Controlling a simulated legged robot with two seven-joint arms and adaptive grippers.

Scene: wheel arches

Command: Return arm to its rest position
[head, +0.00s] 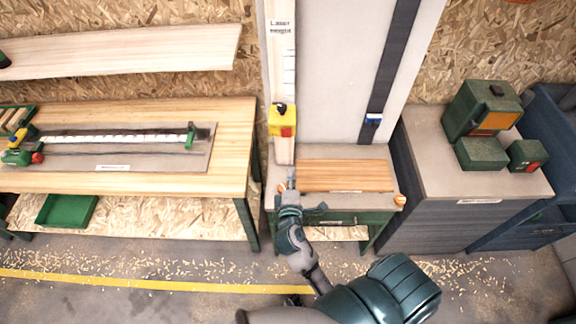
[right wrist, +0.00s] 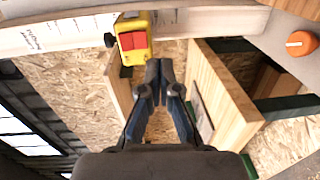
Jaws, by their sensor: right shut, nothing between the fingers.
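My right gripper (head: 291,182) is shut and empty in front of the small workbench in the head view. Its fingers (right wrist: 158,75) show closed together in the right wrist view, just below a yellow box with a red button (right wrist: 133,40). The yellow box (head: 282,120) is on a tall upright board marked with a scale (head: 281,60). My right arm (head: 305,255) reaches up from the bottom of the head view. My left gripper is not seen clearly in either view.
A long wooden bench (head: 225,140) with a rail tool is at the left, a green tray (head: 66,209) under it. The small green bench (head: 345,215) has orange knobs. A grey cabinet (head: 430,150) with green boxes (head: 482,108) stands right. A yellow line (head: 150,284) crosses the shavings-strewn floor.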

